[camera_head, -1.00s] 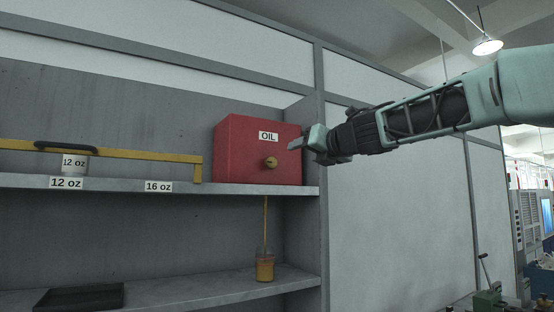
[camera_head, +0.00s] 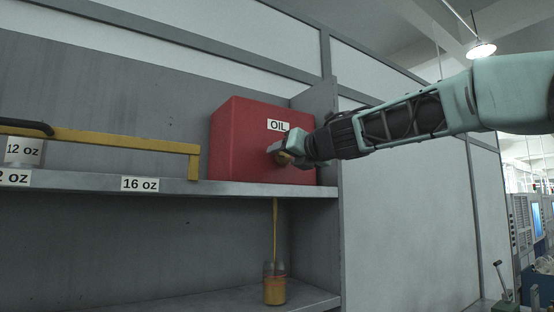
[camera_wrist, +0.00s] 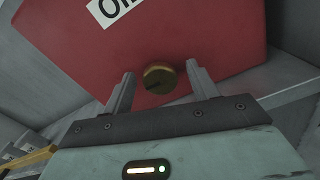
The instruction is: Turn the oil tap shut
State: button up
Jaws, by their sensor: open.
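The red oil box (camera_head: 240,140) stands on the upper shelf with a white OIL label on its front. Its round brass tap (camera_wrist: 159,79) sits on the front face and has a dark mark on it. My gripper (camera_wrist: 157,80) is open, with one finger on each side of the tap in the wrist view. I cannot tell whether the fingers touch it. In the head view my gripper (camera_head: 280,153) partly covers the tap. A yellow oil stream (camera_head: 275,230) runs down below the box into a clear jar (camera_head: 275,284) on the lower shelf, and the jar holds yellow oil.
A yellow rail (camera_head: 120,141) with a dark handle runs along the upper shelf (camera_head: 220,188) left of the box. A 12 oz cup (camera_head: 24,151) stands behind it. A grey upright panel (camera_head: 325,230) bounds the shelves on the right.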

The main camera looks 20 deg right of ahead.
jog(key=shift+w+a, duration=0.1)
jog(key=shift+w, duration=0.1)
jog(key=c, duration=1)
jog(key=shift+m, duration=0.4)
jog(key=m+p, duration=0.1)
jog(key=m, duration=0.2)
jog(key=m+p, duration=0.2)
jog(key=m, duration=0.2)
jog(key=shift+m, duration=0.3)
jog(key=m+p, duration=0.1)
jog(key=m, duration=0.4)
jog(key=shift+d+f+p, duration=0.2)
jog(key=shift+p, duration=0.15)
jog(key=shift+f+m+p, duration=0.15)
jog(key=shift+m+p, duration=0.45)
jog(key=shift+m, duration=1.4)
